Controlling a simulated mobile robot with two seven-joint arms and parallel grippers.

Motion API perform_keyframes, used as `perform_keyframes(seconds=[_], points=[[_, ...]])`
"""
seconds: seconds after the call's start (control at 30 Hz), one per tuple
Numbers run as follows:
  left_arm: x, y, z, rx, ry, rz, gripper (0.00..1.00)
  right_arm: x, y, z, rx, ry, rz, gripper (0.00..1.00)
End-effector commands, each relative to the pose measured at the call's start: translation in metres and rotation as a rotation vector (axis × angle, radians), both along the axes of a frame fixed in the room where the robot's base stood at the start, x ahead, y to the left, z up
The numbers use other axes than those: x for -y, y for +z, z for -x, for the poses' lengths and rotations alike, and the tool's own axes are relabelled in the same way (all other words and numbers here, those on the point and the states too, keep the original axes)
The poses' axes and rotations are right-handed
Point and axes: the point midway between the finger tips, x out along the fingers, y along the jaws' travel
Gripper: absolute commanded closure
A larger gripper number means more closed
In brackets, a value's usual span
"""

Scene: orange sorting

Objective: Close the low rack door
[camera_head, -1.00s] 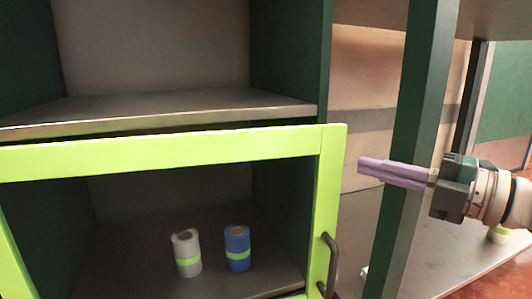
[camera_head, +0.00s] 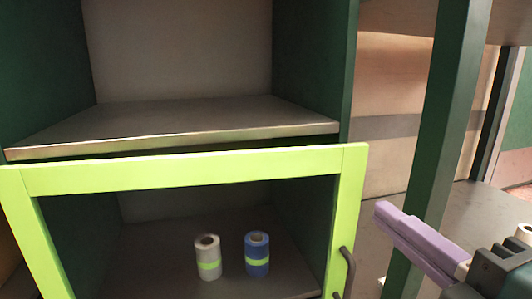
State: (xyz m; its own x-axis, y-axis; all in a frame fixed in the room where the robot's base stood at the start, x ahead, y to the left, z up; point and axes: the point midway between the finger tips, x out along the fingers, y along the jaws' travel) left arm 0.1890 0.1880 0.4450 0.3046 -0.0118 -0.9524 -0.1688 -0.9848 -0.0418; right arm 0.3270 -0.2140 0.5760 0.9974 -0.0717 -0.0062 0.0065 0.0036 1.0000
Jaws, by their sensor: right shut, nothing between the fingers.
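The low rack door (camera_head: 190,170) is a lime-green frame with an open or see-through middle, in front of the lower compartment. Its dark curved handle (camera_head: 347,272) is on the right side. A dark gap shows between the door's top rail and the shelf edge above; I cannot tell whether the door sits flush. My right gripper (camera_head: 385,212) has purple fingers, shut and empty. It appears to the right of the door and handle, in front of a green post, pointing up and left, and it looks apart from the door. My left gripper is not in view.
Behind the door stand a white roll (camera_head: 208,258) and a blue roll (camera_head: 257,255), each with a green band. A bare metal shelf (camera_head: 180,125) is above. A dark green post (camera_head: 450,110) of the neighbouring rack stands behind my right gripper.

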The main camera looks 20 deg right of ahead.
Motion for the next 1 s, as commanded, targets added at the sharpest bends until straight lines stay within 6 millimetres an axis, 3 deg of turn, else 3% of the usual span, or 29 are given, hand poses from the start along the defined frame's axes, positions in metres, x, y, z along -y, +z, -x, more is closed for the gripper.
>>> perform_keyframes(seconds=[0.1, 0.27, 0.5, 0.8, 1.0], points=[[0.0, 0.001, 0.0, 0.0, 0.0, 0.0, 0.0, 0.007, 0.015, 0.005, 0.006, -0.082, -0.007, 1.0], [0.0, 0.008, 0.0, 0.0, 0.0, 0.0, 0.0, 0.01, 0.019, -0.006, 0.008, -0.093, -0.005, 1.0], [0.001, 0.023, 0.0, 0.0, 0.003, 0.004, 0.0, 0.017, 0.02, -0.049, 0.01, -0.092, -0.002, 1.0], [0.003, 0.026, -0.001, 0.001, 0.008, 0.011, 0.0, 0.026, 0.017, -0.106, 0.008, -0.091, -0.004, 1.0], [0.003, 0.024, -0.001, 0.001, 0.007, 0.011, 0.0, 0.03, 0.015, -0.127, 0.006, -0.091, -0.005, 1.0]])
